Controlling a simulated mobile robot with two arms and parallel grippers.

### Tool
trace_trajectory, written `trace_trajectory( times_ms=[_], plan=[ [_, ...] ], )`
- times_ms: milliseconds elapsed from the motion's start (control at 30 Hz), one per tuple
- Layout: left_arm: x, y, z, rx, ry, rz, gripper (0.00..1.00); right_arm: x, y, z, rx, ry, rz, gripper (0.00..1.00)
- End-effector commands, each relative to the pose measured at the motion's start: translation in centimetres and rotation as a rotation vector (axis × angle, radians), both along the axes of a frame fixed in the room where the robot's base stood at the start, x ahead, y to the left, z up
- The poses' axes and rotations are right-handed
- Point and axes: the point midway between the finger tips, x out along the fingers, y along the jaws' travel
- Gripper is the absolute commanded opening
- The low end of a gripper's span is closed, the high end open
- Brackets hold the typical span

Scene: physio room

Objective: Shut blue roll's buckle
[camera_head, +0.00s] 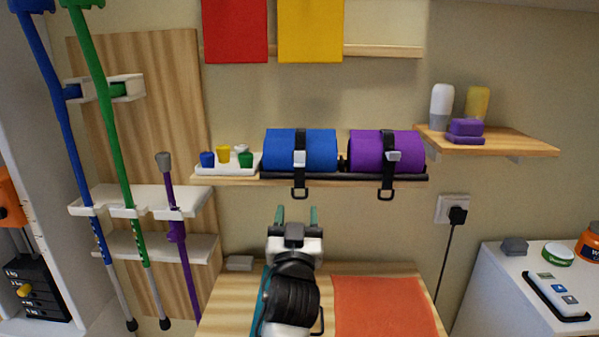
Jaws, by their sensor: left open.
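The blue roll (274,149) lies on the wall shelf, left of the purple roll (370,150). A dark strap runs over the blue roll. Its pale buckle (299,158) shows on the front, and a black loop (300,194) hangs below the shelf edge. Whether the buckle is fastened is too small to tell. My left gripper (296,214) is open and empty, its two greenish fingers pointing up, below the shelf and apart from the hanging loop. My right gripper is not in view.
A white tray with small coloured pieces (228,170) sits left of the blue roll. The wooden table (232,301) below holds an orange mat (383,308). Crutches (113,137) stand at left. A side shelf (516,142) and a socket (452,208) are at right.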

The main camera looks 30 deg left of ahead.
Motion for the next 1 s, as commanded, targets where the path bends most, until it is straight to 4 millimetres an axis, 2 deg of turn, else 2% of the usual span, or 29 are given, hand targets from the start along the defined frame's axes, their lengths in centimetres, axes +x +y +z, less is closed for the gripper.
trace_trajectory(
  times_ms=[100,267,500,700,1000],
  plan=[
    [0.4,0.1,1.4,0.018,-0.041,0.005,0.53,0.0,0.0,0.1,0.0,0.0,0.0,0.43],
    [1.8,1.0,2.3,0.022,-0.043,0.006,0.53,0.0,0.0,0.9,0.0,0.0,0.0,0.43],
    [5.5,3.2,4.1,0.021,-0.04,0.005,0.53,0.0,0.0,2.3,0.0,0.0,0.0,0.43],
    [7.8,4.7,5.0,0.021,-0.039,0.006,0.53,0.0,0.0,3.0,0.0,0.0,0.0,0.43],
    [8.8,5.2,5.3,0.019,-0.039,0.005,0.53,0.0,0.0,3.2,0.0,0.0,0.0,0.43]
  ],
)
